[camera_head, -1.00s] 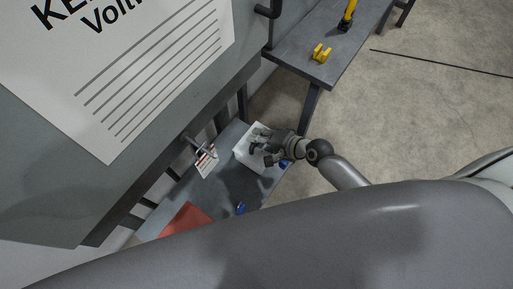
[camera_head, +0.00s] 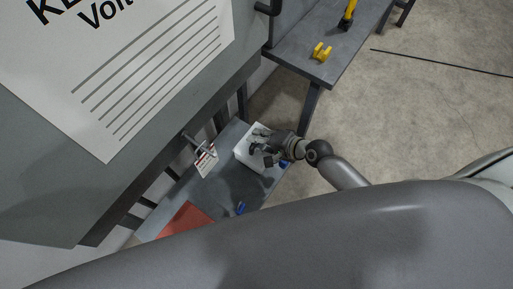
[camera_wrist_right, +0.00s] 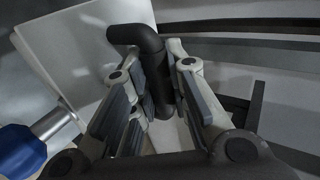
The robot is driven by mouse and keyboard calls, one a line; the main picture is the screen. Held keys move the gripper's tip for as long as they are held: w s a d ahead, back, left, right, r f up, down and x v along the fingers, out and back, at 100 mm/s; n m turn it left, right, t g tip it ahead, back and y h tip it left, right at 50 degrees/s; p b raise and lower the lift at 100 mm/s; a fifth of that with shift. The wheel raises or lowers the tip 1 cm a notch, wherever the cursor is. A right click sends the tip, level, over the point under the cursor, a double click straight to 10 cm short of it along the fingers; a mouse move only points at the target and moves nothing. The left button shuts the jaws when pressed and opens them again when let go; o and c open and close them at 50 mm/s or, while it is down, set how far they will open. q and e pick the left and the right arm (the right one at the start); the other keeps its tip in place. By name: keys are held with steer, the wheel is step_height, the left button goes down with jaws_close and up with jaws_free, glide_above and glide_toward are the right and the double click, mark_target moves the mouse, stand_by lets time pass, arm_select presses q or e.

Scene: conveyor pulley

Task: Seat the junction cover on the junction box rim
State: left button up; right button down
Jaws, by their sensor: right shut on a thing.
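My right gripper (camera_head: 262,150) is low over the lower grey bench, above a pale square panel (camera_head: 243,153), which looks like the junction cover. In the right wrist view my right gripper (camera_wrist_right: 160,115) is shut on a black bent handle (camera_wrist_right: 147,42) between its fingers. The pale panel (camera_wrist_right: 70,45) stands behind and left of the handle there. The fingers hide the handle's lower part, so I cannot tell how it joins the panel. I cannot make out the junction box rim or whether the panel touches it. My left gripper is not in view.
A blue-handled tool with a metal shaft (camera_wrist_right: 20,150) is close left of my fingers in the wrist view. A red sheet (camera_head: 186,220), a small blue item (camera_head: 241,208) and a hanging tag (camera_head: 206,160) are nearby. A grey cabinet (camera_head: 150,190) overhangs the left side.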

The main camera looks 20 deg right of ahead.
steer(key=c, duration=1.3)
jaws_free()
steer(key=shift+c, duration=0.2)
steer(key=shift+f, duration=0.1)
steer(key=shift+s+d, duration=0.1)
steer(key=v, duration=1.2)
